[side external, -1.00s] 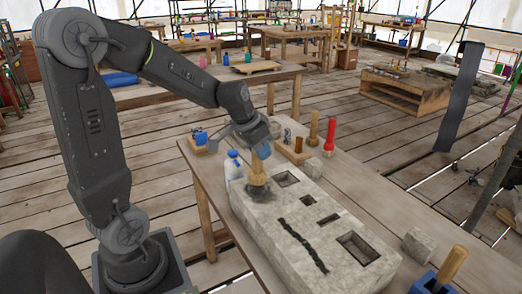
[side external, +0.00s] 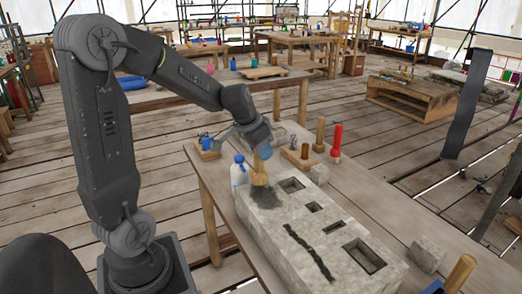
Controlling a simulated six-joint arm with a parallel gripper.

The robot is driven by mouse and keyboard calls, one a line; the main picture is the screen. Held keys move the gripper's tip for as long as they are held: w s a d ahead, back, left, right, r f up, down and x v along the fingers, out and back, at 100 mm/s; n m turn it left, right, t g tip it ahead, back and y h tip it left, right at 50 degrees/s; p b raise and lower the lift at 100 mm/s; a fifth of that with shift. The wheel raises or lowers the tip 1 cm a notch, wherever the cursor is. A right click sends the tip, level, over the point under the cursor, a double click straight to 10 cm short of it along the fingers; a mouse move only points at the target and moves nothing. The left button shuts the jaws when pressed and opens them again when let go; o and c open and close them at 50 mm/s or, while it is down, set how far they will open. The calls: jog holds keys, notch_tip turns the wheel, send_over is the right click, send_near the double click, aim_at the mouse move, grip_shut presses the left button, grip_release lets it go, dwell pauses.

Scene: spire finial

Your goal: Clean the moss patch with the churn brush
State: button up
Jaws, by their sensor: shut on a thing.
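The grey stone block (side external: 275,232) lies on the wooden bench. A dark, smudged moss patch (side external: 266,197) is on its top at the far left end. The churn brush (side external: 260,178) stands roughly upright, bristles down, at the far edge of the patch. I cannot tell whether the bristles touch the stone. My gripper (side external: 262,151) is above the brush, shut on its handle. The fingertips are small and partly hidden by the wrist.
The block top also has several rectangular recesses and a dark jagged crack (side external: 310,250). A white bottle with a blue cap (side external: 239,171) stands close to the block's left end. A red-handled tool (side external: 337,139), a wooden-handled tool (side external: 320,134) and a loose stone (side external: 427,255) are on the bench.

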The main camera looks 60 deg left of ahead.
jog(key=shift+w+f, duration=0.1)
jog(key=shift+w, duration=0.5)
jog(key=d, duration=0.6)
dwell(0.7)
jog(key=shift+d, duration=1.55)
